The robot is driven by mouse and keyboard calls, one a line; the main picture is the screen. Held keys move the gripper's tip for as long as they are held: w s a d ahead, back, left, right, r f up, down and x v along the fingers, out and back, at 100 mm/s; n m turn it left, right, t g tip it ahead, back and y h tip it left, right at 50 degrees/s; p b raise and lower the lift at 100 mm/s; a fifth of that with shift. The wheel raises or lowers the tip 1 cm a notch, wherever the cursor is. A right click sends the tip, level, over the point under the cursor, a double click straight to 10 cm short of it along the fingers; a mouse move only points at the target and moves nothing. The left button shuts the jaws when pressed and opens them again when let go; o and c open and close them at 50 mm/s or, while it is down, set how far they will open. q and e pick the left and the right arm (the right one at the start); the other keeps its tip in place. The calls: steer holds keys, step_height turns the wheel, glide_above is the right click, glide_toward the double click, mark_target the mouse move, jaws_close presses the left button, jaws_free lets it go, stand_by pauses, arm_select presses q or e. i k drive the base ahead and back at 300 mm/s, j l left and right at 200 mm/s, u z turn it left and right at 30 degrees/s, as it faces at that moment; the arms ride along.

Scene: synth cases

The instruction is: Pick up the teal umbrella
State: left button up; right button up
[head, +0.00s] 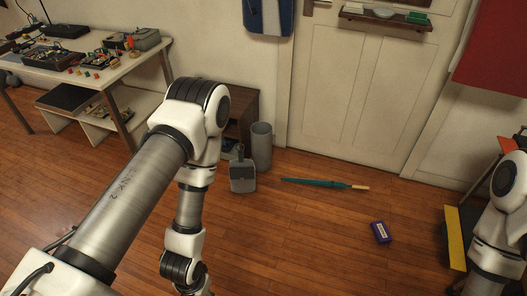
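The teal umbrella (318,183) lies closed on the wooden floor in front of the white door, in the head view. Its light wooden handle (360,188) points right and its tip points left. Nothing touches it that I can see. My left arm comes in from the left and bends down at the lower middle; its gripper is below the picture's edge. My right arm shows at the right edge, and its gripper is also out of view.
A grey cylindrical bin (262,146) and a grey box-shaped container (242,177) stand left of the umbrella. A small purple box (381,232) lies on the floor to its lower right. A cluttered table (75,78) stands at far left. The floor around the umbrella is mostly clear.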

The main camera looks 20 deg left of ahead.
mark_target(330, 183)
steer(key=i, duration=2.65)
steer(key=j+u, duration=0.05)
steer(key=j, duration=0.1)
